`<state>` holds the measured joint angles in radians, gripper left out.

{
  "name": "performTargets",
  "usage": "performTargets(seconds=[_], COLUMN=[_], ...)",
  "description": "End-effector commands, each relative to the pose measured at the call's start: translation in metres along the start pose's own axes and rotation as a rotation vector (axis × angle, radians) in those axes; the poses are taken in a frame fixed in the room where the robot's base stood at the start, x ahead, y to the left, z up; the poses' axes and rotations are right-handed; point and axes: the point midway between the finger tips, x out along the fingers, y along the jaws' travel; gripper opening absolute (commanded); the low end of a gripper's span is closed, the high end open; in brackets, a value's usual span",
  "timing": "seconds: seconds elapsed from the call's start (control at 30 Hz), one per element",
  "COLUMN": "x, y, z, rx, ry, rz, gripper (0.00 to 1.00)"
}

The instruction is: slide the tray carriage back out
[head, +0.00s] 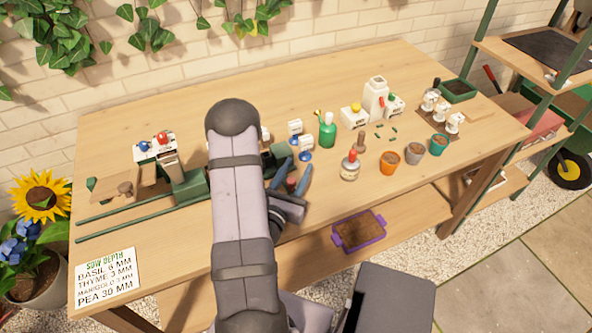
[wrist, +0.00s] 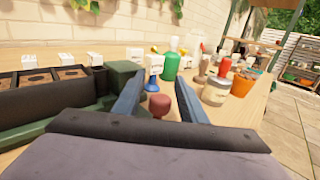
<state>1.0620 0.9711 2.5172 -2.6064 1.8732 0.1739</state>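The tray carriage is mostly hidden behind my arm in the head view. In the wrist view its dark tray (wrist: 50,98), with cells of brown soil, is at the left, with a green end block (wrist: 124,75) to its right. A dark red knob (wrist: 159,105) stands between the two blue fingers of my gripper (wrist: 158,92), with a visible gap to each finger. In the head view my gripper (head: 289,175) is open around the knob (head: 291,184). The green rails (head: 120,217) run out to the left on the table.
A green seeding station (head: 187,186) stands over the rails. A green bottle (head: 327,132), a jar with a red top (head: 350,168) and an orange pot (head: 390,162) stand right of my gripper. A purple tray (head: 358,231) is below the table's front edge.

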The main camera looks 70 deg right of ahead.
Motion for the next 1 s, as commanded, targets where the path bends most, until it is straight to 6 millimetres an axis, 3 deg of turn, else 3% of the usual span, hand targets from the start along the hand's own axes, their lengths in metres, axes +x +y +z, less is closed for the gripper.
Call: performTargets(seconds=[0.43,1.0], x=[0.0,0.0], y=[0.0,0.0], z=[0.012,0.082], rx=[0.001,0.0], ry=[0.0,0.0], rz=[0.0,0.0], gripper=[0.38,0.38])
